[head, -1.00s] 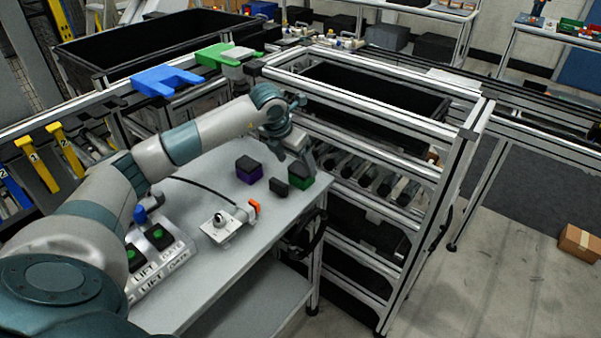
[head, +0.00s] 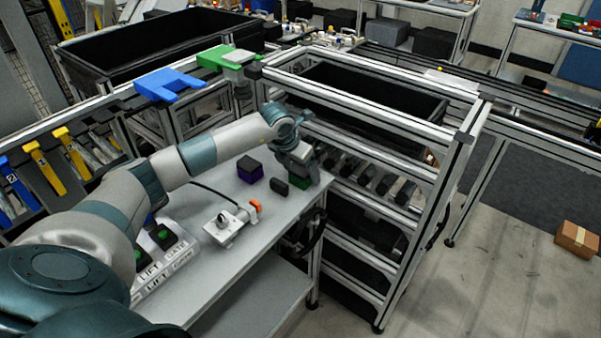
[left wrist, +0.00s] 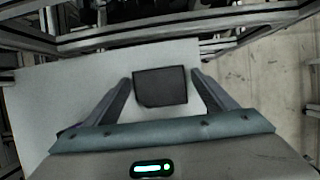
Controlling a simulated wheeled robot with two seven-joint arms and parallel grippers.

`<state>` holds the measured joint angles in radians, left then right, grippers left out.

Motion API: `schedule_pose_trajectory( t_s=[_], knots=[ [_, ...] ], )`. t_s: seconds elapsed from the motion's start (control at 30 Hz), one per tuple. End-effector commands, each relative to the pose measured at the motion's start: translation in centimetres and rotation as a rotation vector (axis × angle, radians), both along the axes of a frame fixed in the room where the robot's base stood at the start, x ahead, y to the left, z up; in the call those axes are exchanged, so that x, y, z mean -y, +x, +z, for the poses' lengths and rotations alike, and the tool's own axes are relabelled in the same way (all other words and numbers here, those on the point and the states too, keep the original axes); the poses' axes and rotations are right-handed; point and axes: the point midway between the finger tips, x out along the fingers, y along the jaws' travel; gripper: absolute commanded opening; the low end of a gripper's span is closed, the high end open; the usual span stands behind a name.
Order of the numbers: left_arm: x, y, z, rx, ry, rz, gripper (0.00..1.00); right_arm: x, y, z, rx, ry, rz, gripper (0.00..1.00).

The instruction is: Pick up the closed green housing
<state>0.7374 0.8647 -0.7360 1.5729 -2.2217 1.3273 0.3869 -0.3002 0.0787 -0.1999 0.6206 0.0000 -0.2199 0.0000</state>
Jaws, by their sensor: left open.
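The closed green housing (head: 299,184) stands near the far right corner of the grey table. Its green side shows low in the head view; my gripper hides most of its top. In the left wrist view a dark square top (left wrist: 160,87), which seems to be its black lid, lies between the fingers, with a gap on each side. My left gripper (head: 304,169) is open and over the housing, fingers pointing down; it also shows in the left wrist view (left wrist: 162,80). My right gripper is not in view.
A purple housing with a black top (head: 249,170) and a small black block (head: 280,187) stand left of the green one. A white fixture with an orange end (head: 231,225) is nearer. A metal-framed rack (head: 385,165) rises close beyond the table's right edge.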

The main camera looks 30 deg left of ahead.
Motion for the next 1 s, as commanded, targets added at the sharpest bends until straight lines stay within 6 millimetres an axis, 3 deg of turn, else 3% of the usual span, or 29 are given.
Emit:
schedule_pose_trajectory(
  t_s=[0.37, 0.57, 0.6, 1.0],
  knots=[
    [-0.01, -0.01, 0.01, 0.000, 0.000, 0.000, 0.78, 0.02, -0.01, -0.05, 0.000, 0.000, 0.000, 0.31],
    [-0.02, -0.02, 0.02, 0.000, 0.000, 0.000, 0.33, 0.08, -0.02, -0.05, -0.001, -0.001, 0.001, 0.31],
    [-0.02, -0.02, 0.02, 0.000, 0.000, 0.000, 0.30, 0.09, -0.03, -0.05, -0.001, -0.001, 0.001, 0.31],
    [-0.03, 0.05, 0.52, 0.002, 0.000, 0.000, 0.30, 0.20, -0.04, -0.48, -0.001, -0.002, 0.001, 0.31]
  ],
)
